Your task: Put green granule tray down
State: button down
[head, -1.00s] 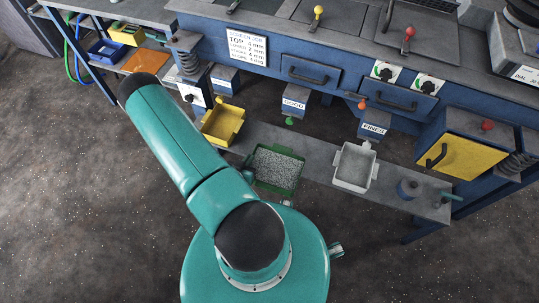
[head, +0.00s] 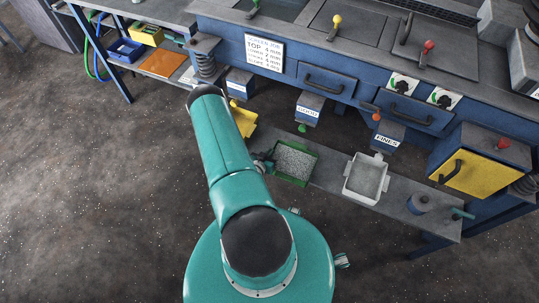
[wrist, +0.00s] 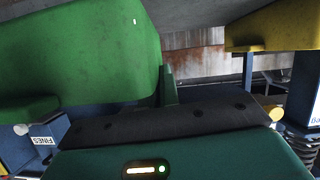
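The green granule tray (head: 308,172) is full of grey granules and looks level in the head view. It is at the front part of the low grey shelf, between the yellow and white trays. I cannot tell whether its base touches the shelf. My gripper (head: 264,161) is at the tray's left side and appears shut on it. In the wrist view, the tray's green wall (wrist: 85,55) fills the upper left. One dark finger (wrist: 168,88) stands against its edge; the other finger is hidden.
A white tray (head: 349,186) stands to the right on the shelf (head: 330,173). A yellow tray (head: 245,122) is to the left, partly behind my arm, and shows in the wrist view (wrist: 275,25). A chute labelled GOOD (head: 309,108) hangs behind the green tray.

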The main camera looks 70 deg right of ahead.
jog(key=shift+f, duration=0.55)
jog(key=c, duration=1.6)
grip_release()
jog(key=shift+f, duration=0.1)
jog(key=shift+c, duration=0.2)
jog(key=v, duration=1.2)
